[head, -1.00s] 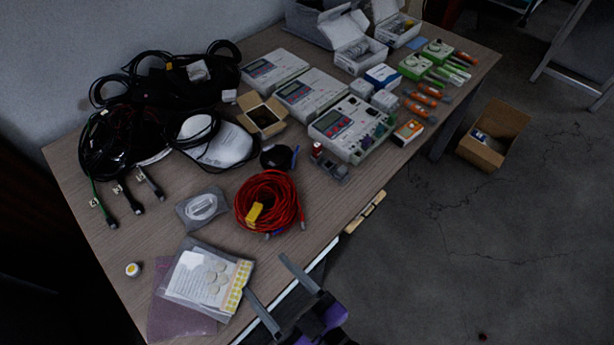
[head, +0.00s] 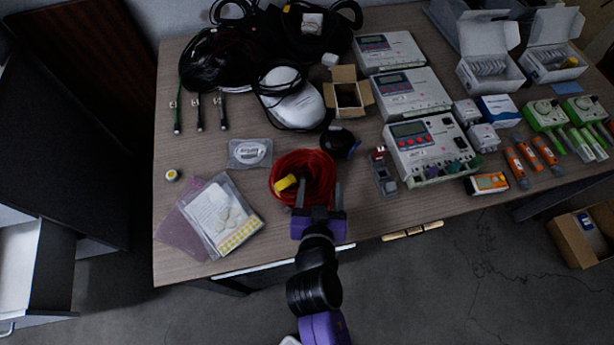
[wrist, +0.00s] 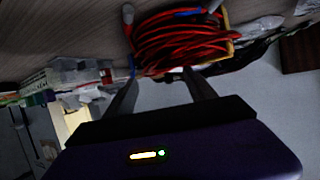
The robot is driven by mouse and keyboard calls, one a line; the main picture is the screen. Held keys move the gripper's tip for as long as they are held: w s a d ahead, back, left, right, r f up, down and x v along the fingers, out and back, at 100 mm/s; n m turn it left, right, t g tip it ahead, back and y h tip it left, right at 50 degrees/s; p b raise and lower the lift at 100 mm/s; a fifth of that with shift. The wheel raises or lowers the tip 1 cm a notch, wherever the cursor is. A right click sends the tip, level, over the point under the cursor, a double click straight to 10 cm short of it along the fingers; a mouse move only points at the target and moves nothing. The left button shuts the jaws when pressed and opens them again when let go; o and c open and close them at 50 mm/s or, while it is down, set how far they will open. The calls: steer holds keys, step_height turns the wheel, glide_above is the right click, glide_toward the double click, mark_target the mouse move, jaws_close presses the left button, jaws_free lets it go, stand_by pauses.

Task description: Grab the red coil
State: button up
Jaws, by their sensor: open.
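The red coil (head: 318,168) of cable lies on the wooden table (head: 200,255) near its front edge, with a yellow tag (head: 285,183) on its left side. In the wrist view the coil (wrist: 175,42) is just beyond my fingers. My gripper (head: 318,190) is open, its two fingers at the near side of the coil, seen from above in the head view. In the wrist view the fingers (wrist: 160,85) are apart and nothing is between them. I cannot tell whether they touch the coil.
A black round object (head: 340,142) sits close behind the coil, and a clear bag with a white item (head: 250,152) lies to its left. Flat bags (head: 222,215) lie front left. Device boxes (head: 430,150) stand to the right. A small red-topped part (head: 380,172) lies between.

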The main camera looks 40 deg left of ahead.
mark_target(322, 171)
steer(key=shift+p+x, duration=0.5)
steer(key=shift+x, duration=2.15)
steer(key=shift+d, duration=0.1)
steer(key=shift+r, duration=0.1)
jaws_close()
